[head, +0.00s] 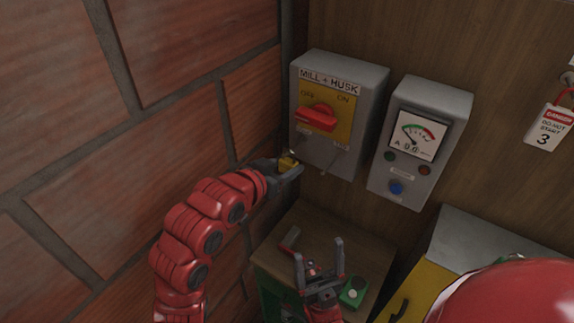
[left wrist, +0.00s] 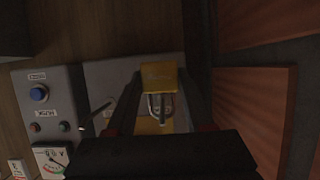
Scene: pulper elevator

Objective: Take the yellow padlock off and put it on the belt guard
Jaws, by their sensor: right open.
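The yellow padlock (head: 287,163) is at the lower left corner of the grey MILL + HUSK switch box (head: 345,78). My left gripper (head: 291,168) is at the padlock. In the left wrist view the padlock body (left wrist: 158,77) sits between the two fingers, which look closed on its sides. Its metal shackle shows below the body; whether it is clear of the box I cannot tell. The red switch handle (head: 318,117) is on a yellow plate. My right gripper (head: 321,270) is open and empty, lower down, over the wooden top. A yellow panel with a black handle (head: 424,287), possibly the belt guard, is at lower right.
A grey meter box (head: 419,140) with a blue button is right of the switch box. A wooden-topped cabinet (head: 330,228) below carries a red-and-grey item and a green-black item (head: 353,291). A danger tag (head: 549,127) hangs at right. A brick wall (head: 120,130) is close on the left.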

